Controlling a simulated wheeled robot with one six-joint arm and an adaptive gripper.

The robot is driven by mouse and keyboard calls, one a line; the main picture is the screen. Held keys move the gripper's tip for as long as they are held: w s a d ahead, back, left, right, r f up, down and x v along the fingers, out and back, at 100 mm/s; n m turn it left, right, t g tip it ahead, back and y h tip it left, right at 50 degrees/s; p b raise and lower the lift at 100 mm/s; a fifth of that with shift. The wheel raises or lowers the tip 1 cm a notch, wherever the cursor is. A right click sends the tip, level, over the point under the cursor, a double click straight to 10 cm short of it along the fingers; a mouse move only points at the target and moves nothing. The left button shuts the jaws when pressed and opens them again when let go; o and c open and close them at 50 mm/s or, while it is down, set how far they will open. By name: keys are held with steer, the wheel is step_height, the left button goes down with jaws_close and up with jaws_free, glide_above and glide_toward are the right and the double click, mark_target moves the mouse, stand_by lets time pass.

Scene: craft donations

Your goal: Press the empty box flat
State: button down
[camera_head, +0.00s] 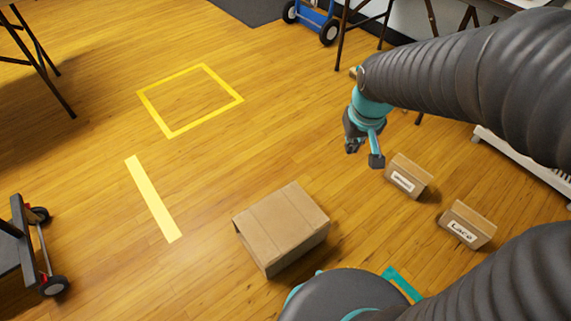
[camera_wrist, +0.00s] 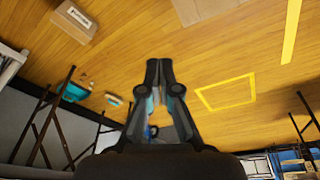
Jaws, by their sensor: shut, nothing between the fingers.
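A large plain cardboard box (camera_head: 281,226) stands on the wooden floor, its top flaps closed. Whether it is empty cannot be seen. Part of it shows at the top edge of the wrist view (camera_wrist: 205,9). Two small labelled boxes stand to its right in the head view: one (camera_head: 410,177) with an unreadable label, and one (camera_head: 467,225) marked "Lace". My gripper (camera_head: 364,156) is above the floor, beyond the large box and left of the nearer-to-it small box, touching neither. In the wrist view my gripper (camera_wrist: 159,64) has its fingers together with nothing held.
A yellow tape square (camera_head: 170,131) and a pale yellow strip (camera_head: 152,198) mark the floor, both bare. A dark wheeled cart (camera_head: 22,245) stands at left, a blue wheeled cart (camera_head: 313,20) at the back. Table legs (camera_head: 42,62) stand at the back edges. The middle floor is clear.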

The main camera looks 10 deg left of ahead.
steer(key=w+a+f+n+g, duration=0.1)
steer(key=w+a+f, duration=0.1)
steer(key=a+f, duration=0.4)
steer(key=w+a+f+n+g, duration=0.15)
steer(key=a+f, duration=0.25)
steer(key=f, duration=0.4)
steer(key=n+g+h, duration=0.1)
steer(key=n+h, duration=0.1)
steer(key=n, duration=0.1)
glide_toward(285, 225)
steer(key=shift+w+a+f+b, duration=0.2)
steer(key=shift+f+b, duration=0.55)
steer(key=shift+f, duration=0.4)
steer(key=shift+w+a+f+b, duration=0.1)
steer(key=shift+w+f+b, duration=0.1)
steer(key=shift+f+b, duration=0.75)
steer(key=shift+w+a+f+b, duration=0.2)
steer(key=shift+f+b, duration=0.3)
steer(key=shift+f, duration=0.85)
steer(key=shift+s+d, duration=0.1)
steer(key=shift+d, duration=0.1)
steer(key=shift+s+d+f, duration=0.3)
steer(key=shift+s+d, duration=0.3)
steer(key=shift+s, duration=0.05)
steer(key=shift+s+d, duration=0.1)
steer(key=shift+d, duration=0.05)
